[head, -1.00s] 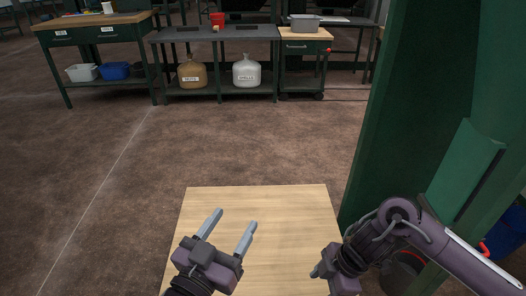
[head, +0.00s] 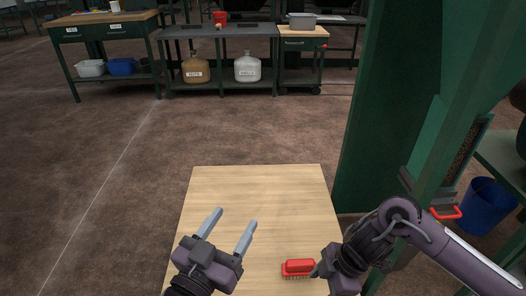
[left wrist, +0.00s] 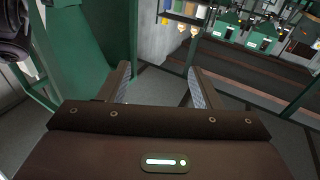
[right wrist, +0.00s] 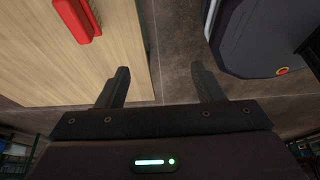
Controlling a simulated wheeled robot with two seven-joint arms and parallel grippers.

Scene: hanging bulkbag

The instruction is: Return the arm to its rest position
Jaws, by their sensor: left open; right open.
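My left gripper (head: 231,229) is open and empty, its two grey fingers pointing up and forward above the wooden tabletop (head: 255,195) in the head view. It also shows open in the left wrist view (left wrist: 158,85), with nothing between its fingers. My right arm comes in from the right, and its gripper's fingers are mostly hidden in the head view. In the right wrist view my right gripper (right wrist: 162,85) is open and empty beside the tabletop's edge. A red brush (head: 299,267) lies on the tabletop, close to my right wrist; part of it shows in the right wrist view (right wrist: 77,17).
A green metal frame (head: 385,120) stands close at the right. A blue bin (head: 487,205) stands behind it. A workbench (head: 220,60) with two jugs on its lower shelf stands at the back. The floor between is clear.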

